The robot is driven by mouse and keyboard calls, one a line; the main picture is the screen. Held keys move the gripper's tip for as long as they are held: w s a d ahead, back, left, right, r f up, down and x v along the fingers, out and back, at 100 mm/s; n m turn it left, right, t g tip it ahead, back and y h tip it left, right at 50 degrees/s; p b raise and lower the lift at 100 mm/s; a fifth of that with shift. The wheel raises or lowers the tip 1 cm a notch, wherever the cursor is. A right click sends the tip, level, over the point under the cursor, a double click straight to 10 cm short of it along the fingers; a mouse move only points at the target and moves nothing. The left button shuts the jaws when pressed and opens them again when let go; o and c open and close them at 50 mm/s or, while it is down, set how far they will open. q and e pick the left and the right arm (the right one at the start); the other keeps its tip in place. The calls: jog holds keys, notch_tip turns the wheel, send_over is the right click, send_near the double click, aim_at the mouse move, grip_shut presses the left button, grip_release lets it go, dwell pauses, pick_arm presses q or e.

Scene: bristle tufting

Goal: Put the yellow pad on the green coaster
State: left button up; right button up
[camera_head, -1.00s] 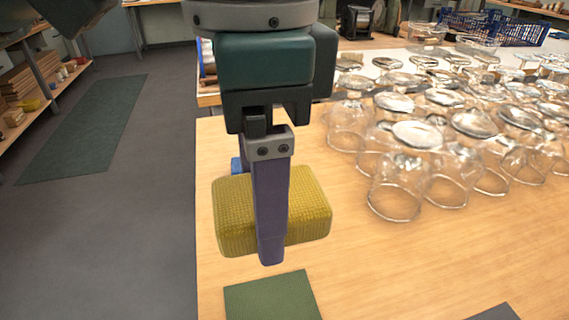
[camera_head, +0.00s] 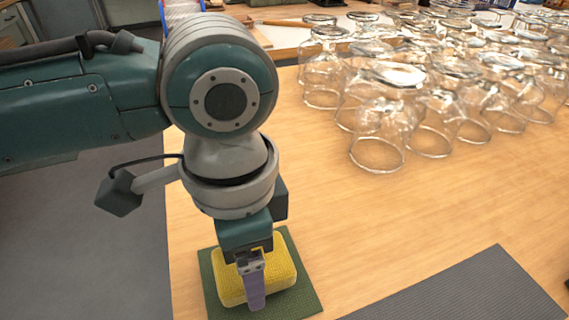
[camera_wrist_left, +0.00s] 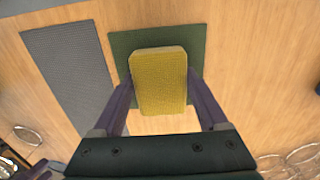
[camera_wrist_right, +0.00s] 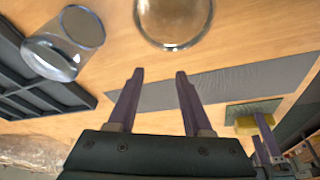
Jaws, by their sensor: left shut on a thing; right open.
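The yellow pad (camera_head: 281,270) is a thick rounded block with a woven texture, held between the fingers of my left gripper (camera_head: 254,287). The green coaster (camera_head: 294,249) is a flat dark square on the wooden table, directly under the pad in the head view. In the left wrist view the pad (camera_wrist_left: 159,82) overlaps the coaster (camera_wrist_left: 124,45), a little toward the gripper's side. Whether the pad touches the coaster or hovers just above is hard to tell.
Many upturned clear glasses (camera_head: 380,140) crowd the table's back right. A grey mat (camera_head: 470,290) lies right of the coaster. The table's left edge is close to the coaster. The right wrist view shows a glass (camera_wrist_right: 64,45) beside a dark rack (camera_wrist_right: 30,95).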

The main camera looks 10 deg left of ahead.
pick_arm(q)
jog(key=shift+f, duration=0.45)
pick_arm(e)
jog(key=shift+f, duration=0.15)
pick_arm(q)
jog(key=shift+f, duration=0.1)
jog(key=o, duration=1.2)
notch_tip(320, 180, up, 12)
jog(key=p, duration=0.4)
jog(key=s+d+f+n+t+h, duration=0.2)
jog(key=s+d+f+n+h, duration=0.1)
jog(key=s+d+n+h, duration=0.15)
jog(key=s+a+n+y, duration=0.1)
jog(key=s+a, duration=0.1)
jog(key=a, duration=0.2)
jog(key=s+a+f+n+t+y, duration=0.1)
jog(key=s+a+n, duration=0.1)
jog(key=a, duration=0.3)
jog(key=s+a+n+y, duration=0.1)
jog(key=s+a+y, duration=0.1)
jog(key=s+a, duration=0.1)
jog(key=shift+s+a+f+n+t, duration=0.1)
jog(key=shift+a+n+t, duration=0.1)
jog(key=shift+a, duration=0.15)
jog(key=shift+s+a+f+n+t, duration=0.1)
jog(key=shift+a+n, duration=0.05)
jog(key=shift+a, duration=0.2)
pick_arm(e)
notch_tip(320, 180, up, 4)
jog(key=shift+f, duration=0.25)
